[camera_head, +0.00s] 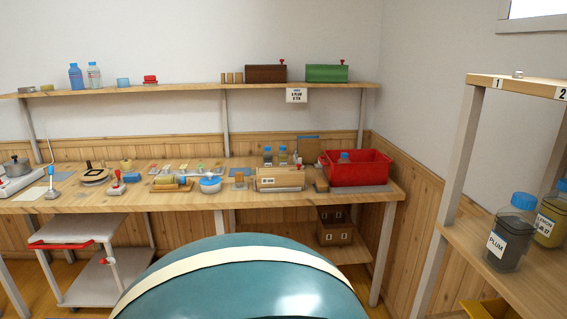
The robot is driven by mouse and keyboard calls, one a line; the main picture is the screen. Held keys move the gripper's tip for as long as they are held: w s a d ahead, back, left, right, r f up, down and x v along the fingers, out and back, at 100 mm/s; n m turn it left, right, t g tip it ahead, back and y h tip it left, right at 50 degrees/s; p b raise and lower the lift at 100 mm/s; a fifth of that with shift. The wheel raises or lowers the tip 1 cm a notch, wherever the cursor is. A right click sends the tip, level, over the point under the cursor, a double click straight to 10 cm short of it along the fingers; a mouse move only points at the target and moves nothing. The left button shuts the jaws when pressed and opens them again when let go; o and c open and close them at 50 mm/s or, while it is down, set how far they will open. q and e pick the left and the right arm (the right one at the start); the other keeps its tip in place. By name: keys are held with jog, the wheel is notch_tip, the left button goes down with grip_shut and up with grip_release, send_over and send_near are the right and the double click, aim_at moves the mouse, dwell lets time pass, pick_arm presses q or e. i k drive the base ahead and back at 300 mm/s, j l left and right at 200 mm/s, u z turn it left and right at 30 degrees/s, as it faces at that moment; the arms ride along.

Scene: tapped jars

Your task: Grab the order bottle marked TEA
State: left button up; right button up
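No label reading TEA can be made out on any bottle. Another blue-capped bottle (344,158) is inside a red crate (362,174) at the bench's right end. Neither of my grippers is in view.
A wall shelf (190,89) holds a blue bottle (75,77), a clear bottle (94,76), a brown box (266,74) and a green box (327,73). A small sign (297,95) hangs below it. A white cart (75,231) stands under the bench's left part.

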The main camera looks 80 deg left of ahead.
aim_at(267, 155)
jog(key=u, duration=2.65)
jog(key=i+z, duration=0.15)
jog(key=z, duration=0.3)
jog(key=i+j+z, duration=0.1)
jog(key=z, duration=0.35)
jog(key=i+j+z, duration=0.1)
jog(key=j+z, duration=0.15)
jog(key=z, duration=0.2)
jog(key=i+j+z, duration=0.15)
jog(key=j, duration=0.15)
jog(key=i+j+z, duration=0.2)
jog(key=j, duration=0.15)
jog(key=j+z, duration=0.15)
jog(key=j, duration=0.15)
jog(key=i+j, duration=0.1)
jog(key=j, duration=0.25)
jog(key=i+j+z, duration=0.1)
jog(key=j, duration=0.3)
jog(key=i+j, duration=0.1)
jog(key=j, duration=0.25)
jog(key=z, duration=0.05)
